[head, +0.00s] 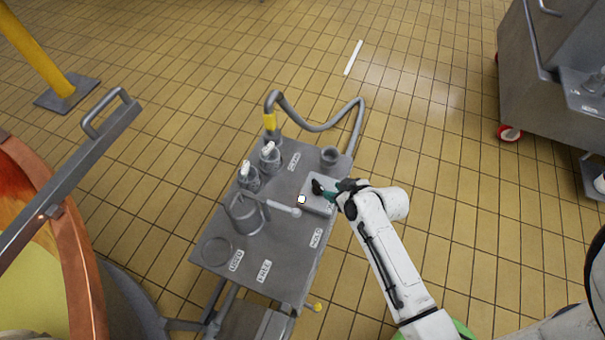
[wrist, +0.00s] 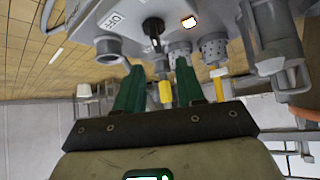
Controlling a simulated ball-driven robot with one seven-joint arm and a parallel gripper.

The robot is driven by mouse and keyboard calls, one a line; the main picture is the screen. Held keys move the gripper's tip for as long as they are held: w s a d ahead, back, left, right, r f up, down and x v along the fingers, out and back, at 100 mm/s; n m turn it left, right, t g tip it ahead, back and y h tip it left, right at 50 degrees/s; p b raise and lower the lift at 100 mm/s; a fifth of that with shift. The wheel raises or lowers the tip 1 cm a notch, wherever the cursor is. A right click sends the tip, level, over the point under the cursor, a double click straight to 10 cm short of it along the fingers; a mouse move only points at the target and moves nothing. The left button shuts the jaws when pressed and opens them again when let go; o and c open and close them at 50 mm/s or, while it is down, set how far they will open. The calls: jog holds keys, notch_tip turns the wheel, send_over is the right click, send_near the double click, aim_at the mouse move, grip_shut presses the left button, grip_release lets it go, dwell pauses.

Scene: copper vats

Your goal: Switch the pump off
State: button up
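A black knob (head: 317,187) sits on a grey control plate (head: 319,180) on the metal cart (head: 283,195). In the wrist view the knob (wrist: 153,28) is ahead of my fingertips, beside a label reading OFF (wrist: 113,20). I cannot tell for sure which setting it points to. A small lamp (head: 301,199) by the plate glows white; it also shows in the wrist view (wrist: 188,20). My gripper (head: 331,193) is close to the knob from the right. In the wrist view its green fingers (wrist: 159,66) stand apart with nothing between them. Whether a fingertip touches the knob is unclear.
A grey hose (head: 315,127) loops behind the cart. Two canisters (head: 270,159) and a metal jug (head: 246,213) stand on its left part. A copper vat (head: 70,240) is at left, a steel machine (head: 550,80) at upper right.

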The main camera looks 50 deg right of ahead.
aim_at(318, 184)
jog(key=x, duration=0.3)
jog(key=b+x, duration=0.1)
jog(key=x, duration=0.7)
jog(key=shift+w+d+r+b, duration=0.15)
jog(key=shift+w+d+b, duration=0.15)
jog(key=shift+w+d, duration=0.05)
jog(key=shift+c, duration=0.2)
grip_shut()
